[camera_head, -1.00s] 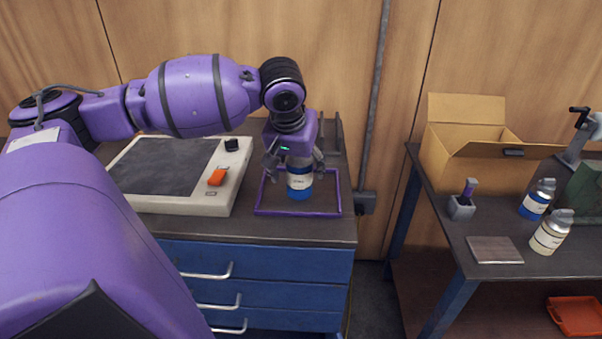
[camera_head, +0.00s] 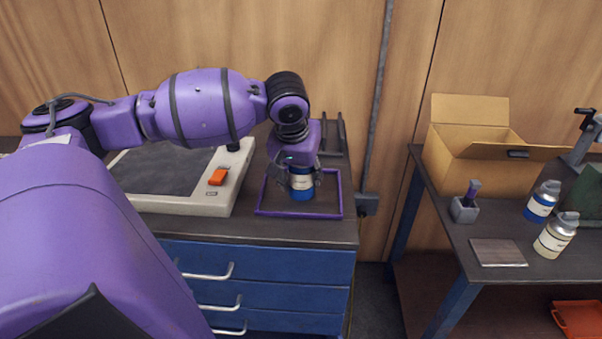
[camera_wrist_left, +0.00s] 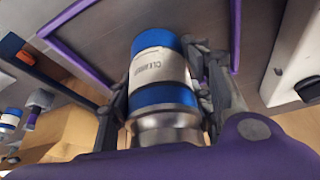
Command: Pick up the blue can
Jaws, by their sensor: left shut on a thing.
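The blue can (camera_head: 302,182) has a white label and stands upright inside a purple rectangular frame (camera_head: 300,215) on the workbench. My left gripper (camera_head: 301,180) comes down over it from above, with a finger on each side. It is shut on the can. In the left wrist view the can (camera_wrist_left: 160,80) lies between the two fingers of the gripper (camera_wrist_left: 165,95), its metal neck toward the palm. Whether the can's base touches the bench is hard to tell. My right gripper is not in view.
A white-edged panel with a dark top and an orange switch (camera_head: 217,177) stands left of the frame. Dark upright prongs (camera_head: 335,135) stand behind it. On the right bench are a cardboard box (camera_head: 480,150), another blue-banded bottle (camera_head: 542,202) and a cream bottle (camera_head: 555,236).

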